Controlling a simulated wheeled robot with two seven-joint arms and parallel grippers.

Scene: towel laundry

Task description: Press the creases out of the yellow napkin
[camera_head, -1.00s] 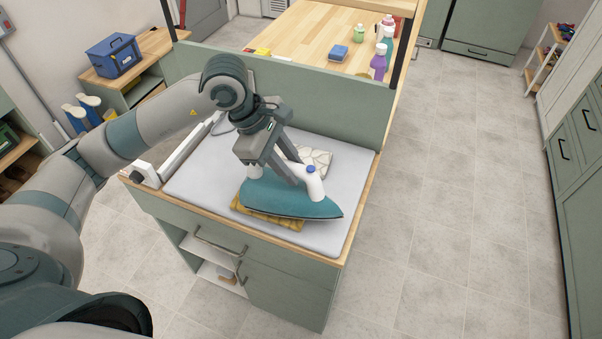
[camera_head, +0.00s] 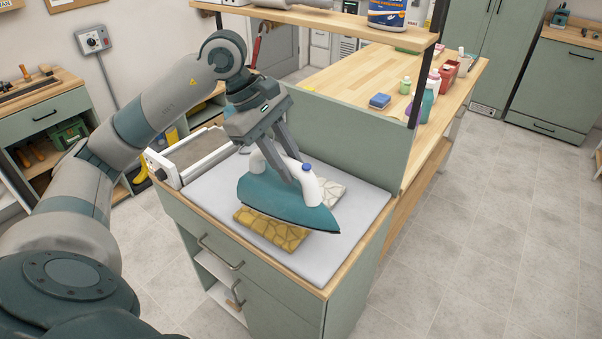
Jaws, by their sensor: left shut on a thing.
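The yellow napkin (camera_head: 262,226) lies folded on the grey ironing pad (camera_head: 221,196), with a darker crackled pattern on it. A teal and white iron (camera_head: 285,203) is over its far part and hides some of it. I cannot tell whether the iron's sole touches the cloth. My left gripper (camera_head: 291,172) is shut on the iron's white handle from above. A pale patterned cloth (camera_head: 331,190) lies behind the iron, partly hidden. My right gripper is not in view.
A green panel (camera_head: 345,128) stands behind the pad, below a wooden shelf (camera_head: 320,20). A white rail-like device (camera_head: 185,158) edges the pad's left side. The pad's front right area is bare. A blue box-like item (camera_head: 380,100) and bottles stand on the wooden counter beyond.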

